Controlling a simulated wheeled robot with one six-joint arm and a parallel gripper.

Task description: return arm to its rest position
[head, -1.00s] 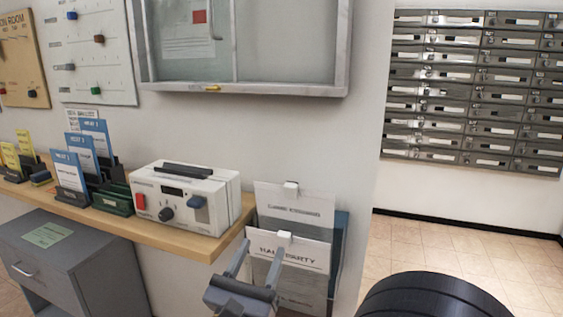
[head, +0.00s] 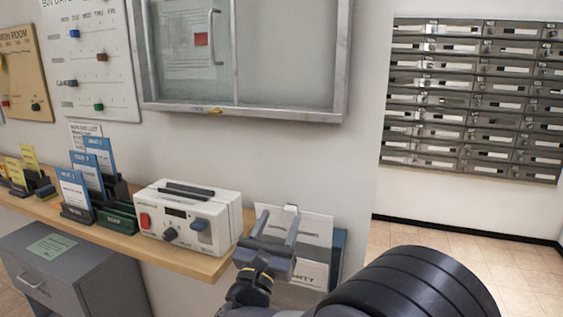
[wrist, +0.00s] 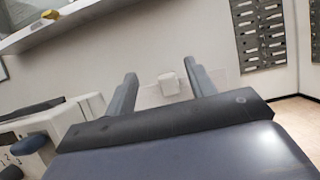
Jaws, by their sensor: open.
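My gripper (head: 277,231) is open and empty in the head view, in front of the paper signs (head: 312,226) hanging on the wall at the right end of the wooden shelf. In the wrist view my gripper's two fingers (wrist: 158,92) stand apart, with a pale clip (wrist: 169,83) and a sheet showing beyond them. My dark round arm link fills the lower right of the head view. The gripper hides part of the signs and their lettering.
The shelf (head: 178,258) holds a white device (head: 186,217) and blue cards (head: 75,190) in holders. A grey cabinet (head: 95,285) stands below. A glass-fronted case (head: 245,60) hangs above. Mailboxes (head: 470,95) line the right wall; the tiled floor there is clear.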

